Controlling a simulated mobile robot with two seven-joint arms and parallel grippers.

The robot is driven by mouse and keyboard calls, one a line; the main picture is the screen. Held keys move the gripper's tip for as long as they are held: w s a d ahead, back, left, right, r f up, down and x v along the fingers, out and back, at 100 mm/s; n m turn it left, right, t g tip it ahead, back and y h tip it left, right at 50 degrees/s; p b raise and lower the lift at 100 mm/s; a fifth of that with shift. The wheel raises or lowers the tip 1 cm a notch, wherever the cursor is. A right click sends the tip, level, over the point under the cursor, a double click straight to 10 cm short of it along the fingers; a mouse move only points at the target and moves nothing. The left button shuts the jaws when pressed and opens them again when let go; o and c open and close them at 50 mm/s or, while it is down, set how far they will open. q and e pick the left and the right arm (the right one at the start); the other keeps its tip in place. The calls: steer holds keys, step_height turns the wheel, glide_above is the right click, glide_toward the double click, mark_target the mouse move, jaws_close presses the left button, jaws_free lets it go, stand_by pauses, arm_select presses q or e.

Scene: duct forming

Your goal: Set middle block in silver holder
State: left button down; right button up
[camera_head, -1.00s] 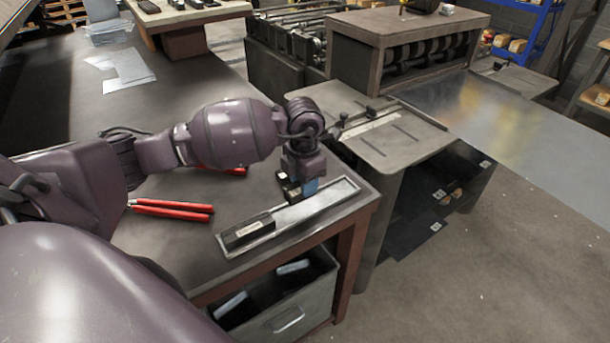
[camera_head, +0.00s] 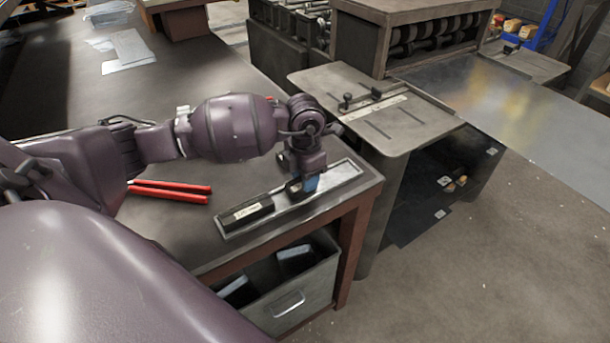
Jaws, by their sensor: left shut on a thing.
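The silver holder (camera_head: 343,176) is a long shallow metal tray near the table's front right edge. A black block with a pale label (camera_head: 247,213) lies in its left end. My left gripper (camera_head: 302,188) points down over the middle of the holder, to the right of the black block. I cannot tell whether this block touches the holder's floor. The holder's right end looks empty. My right gripper is not in view.
Red-handled pliers (camera_head: 170,191) lie on the dark table (camera_head: 150,90) left of the holder. A roller machine (camera_head: 405,40) with a metal side plate stands to the right.

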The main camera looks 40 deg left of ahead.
arm_select(q)
steer(key=c, duration=0.6)
jaws_free()
step_height(320, 180, up, 11)
steer(key=shift+p, duration=0.4)
steer(key=shift+s+f, duration=0.1)
